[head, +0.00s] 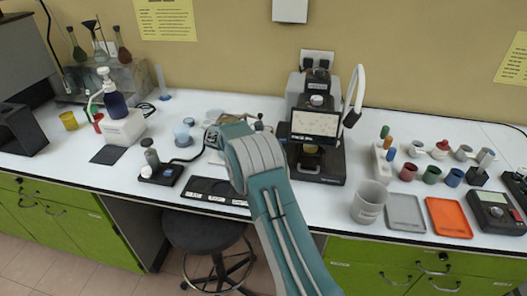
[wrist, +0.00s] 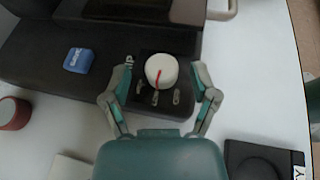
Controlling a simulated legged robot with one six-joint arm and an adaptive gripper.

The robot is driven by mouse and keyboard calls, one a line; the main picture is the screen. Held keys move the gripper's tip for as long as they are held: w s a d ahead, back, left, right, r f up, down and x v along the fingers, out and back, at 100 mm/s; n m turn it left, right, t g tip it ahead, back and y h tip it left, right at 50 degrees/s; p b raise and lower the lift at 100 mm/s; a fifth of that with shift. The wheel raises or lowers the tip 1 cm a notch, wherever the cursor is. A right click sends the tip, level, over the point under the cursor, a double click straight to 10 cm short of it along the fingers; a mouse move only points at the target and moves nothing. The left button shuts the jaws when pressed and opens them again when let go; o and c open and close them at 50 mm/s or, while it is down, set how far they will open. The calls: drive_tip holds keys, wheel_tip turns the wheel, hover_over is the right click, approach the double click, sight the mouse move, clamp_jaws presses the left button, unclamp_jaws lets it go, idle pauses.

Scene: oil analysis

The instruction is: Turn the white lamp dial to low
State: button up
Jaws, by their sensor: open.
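The white lamp dial (wrist: 161,70) shows in the wrist view as a round knob with a red pointer line. It sits on a black panel at the edge of a dark base (wrist: 60,45). The red line points toward the bottom of the picture, slightly left. Small pale marks lie below and beside the dial, too small to read. My gripper (wrist: 161,74) is open, with one finger on each side of the dial and a gap on both sides. In the head view my arm hides the gripper, and I cannot make out the dial there.
A blue block (wrist: 77,60) sits on the base left of the dial. A red round object (wrist: 14,113) is at far left and a black device (wrist: 262,160) at lower right. In the head view, a microscope with a screen (head: 315,125) and a grey cup (head: 369,203) stand near my arm.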

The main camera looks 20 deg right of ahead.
drive_tip(key=v, duration=1.1)
drive_tip(key=shift+a, duration=0.2)
drive_tip(key=shift+w, duration=0.15)
drive_tip(key=s+r+m+t+y, duration=0.5)
drive_tip(key=s+r+m+y, duration=0.15)
drive_tip(key=s+r, duration=0.95)
drive_tip(key=s+a+f+m+t+y, duration=0.2)
drive_tip(key=s+a+m+y, duration=0.1)
drive_tip(key=s, duration=0.8)
drive_tip(key=s+a+f+m+t+y, duration=0.2)
drive_tip(key=s+a+m+t+y, duration=0.1)
drive_tip(key=s, duration=0.9)
drive_tip(key=shift+a+m, duration=0.3)
drive_tip(key=shift+m, duration=0.35)
